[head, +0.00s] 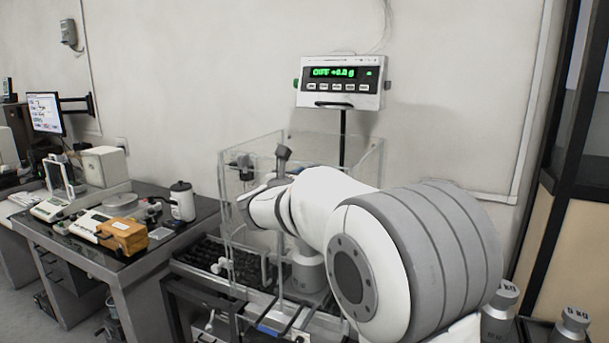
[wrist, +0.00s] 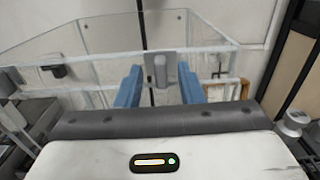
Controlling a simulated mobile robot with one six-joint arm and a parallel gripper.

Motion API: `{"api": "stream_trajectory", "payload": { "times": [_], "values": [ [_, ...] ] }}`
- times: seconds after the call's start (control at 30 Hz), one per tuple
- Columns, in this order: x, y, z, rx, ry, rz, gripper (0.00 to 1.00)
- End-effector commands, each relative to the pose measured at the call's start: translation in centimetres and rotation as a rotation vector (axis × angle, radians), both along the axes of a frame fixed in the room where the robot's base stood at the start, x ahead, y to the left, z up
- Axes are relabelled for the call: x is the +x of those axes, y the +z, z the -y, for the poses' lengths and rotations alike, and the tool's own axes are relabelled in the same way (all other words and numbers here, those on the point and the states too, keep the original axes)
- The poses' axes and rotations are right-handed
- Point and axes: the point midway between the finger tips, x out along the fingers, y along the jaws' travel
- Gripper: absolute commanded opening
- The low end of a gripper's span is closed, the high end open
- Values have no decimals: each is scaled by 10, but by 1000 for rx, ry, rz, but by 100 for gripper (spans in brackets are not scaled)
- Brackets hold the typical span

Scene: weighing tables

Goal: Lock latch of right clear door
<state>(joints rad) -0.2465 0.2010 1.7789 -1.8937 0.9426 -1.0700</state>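In the wrist view a grey latch (wrist: 160,68) with a rounded knob sits on the pale top frame of the clear enclosure (wrist: 85,75). My gripper (wrist: 158,84) has two blue fingers, apart, one on each side of the latch. There is a gap between the latch and each finger, and nothing is held. The clear enclosure also shows in the head view (head: 237,160), with my arm reaching across its front right. My fingers and the latch cannot be made out there. Which panel is the right door cannot be told for certain.
A scale display (head: 342,82) on a post stands behind the enclosure. A steel weight (head: 306,270) is low inside it, and more weights (head: 572,328) stand at the right. A desk (head: 150,245) with instruments is at the left. A dark-framed partition (head: 566,180) is at the right.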

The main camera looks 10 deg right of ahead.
Motion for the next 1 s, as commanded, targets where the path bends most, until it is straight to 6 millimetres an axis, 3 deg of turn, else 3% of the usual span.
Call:
{"api": "stream_trajectory", "payload": {
  "times": [0.17,0.5,1.0],
  "values": [
    [-12,-1,-10,-1,3,1,35],
    [-55,-1,-42,-1,3,1,35],
    [-65,-3,-41,25,-10,0,35]
  ]
}}
